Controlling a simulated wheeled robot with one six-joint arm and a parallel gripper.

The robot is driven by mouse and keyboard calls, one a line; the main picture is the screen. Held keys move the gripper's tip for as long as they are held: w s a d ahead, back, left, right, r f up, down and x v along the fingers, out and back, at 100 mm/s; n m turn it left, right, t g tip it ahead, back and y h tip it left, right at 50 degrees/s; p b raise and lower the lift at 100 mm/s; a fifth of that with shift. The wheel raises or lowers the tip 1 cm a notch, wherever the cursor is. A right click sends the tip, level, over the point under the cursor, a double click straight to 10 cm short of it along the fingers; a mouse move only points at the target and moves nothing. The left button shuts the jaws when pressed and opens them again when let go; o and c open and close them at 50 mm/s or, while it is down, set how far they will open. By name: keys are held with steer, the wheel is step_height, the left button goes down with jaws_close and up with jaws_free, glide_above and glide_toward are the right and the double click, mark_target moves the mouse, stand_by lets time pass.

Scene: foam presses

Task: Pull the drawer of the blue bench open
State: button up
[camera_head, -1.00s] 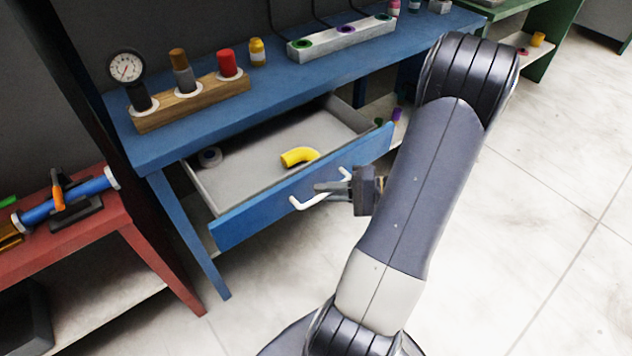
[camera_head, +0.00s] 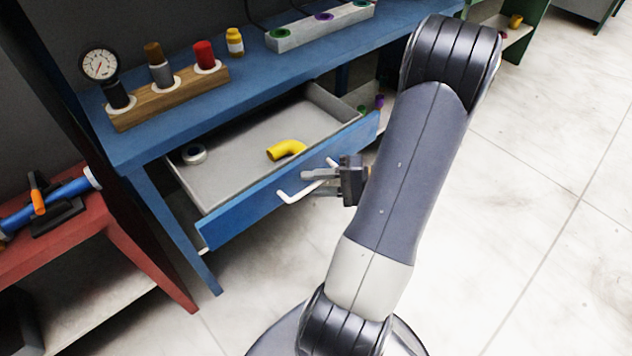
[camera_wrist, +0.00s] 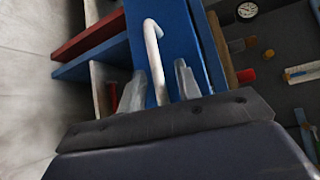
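The blue bench (camera_head: 135,149) stands at the left and middle of the head view. Its drawer (camera_head: 234,221) is pulled well out, so its grey inside shows. A white bar handle (camera_head: 288,198) sits on the drawer's blue front; it also shows in the wrist view (camera_wrist: 152,45). My gripper (camera_head: 314,182) is at the right part of the handle. In the wrist view its two fingers (camera_wrist: 158,88) stand apart on either side of the bar, with a visible gap by each finger. A yellow elbow pipe (camera_head: 286,149) and a white ring (camera_head: 194,154) lie in the drawer.
A wooden block (camera_head: 170,101) with a gauge (camera_head: 100,66) and cylinders, a yellow bottle (camera_head: 235,43) and a grey rail (camera_head: 320,27) are on the bench top. A red bench (camera_head: 75,243) stands close at left. The floor (camera_head: 520,230) at right is clear.

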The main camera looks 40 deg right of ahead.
steer(key=v, duration=1)
steer(key=shift+s+d, duration=0.25)
steer(key=shift+s, duration=0.05)
steer(key=x, duration=1.1)
steer(key=shift+w, duration=0.2)
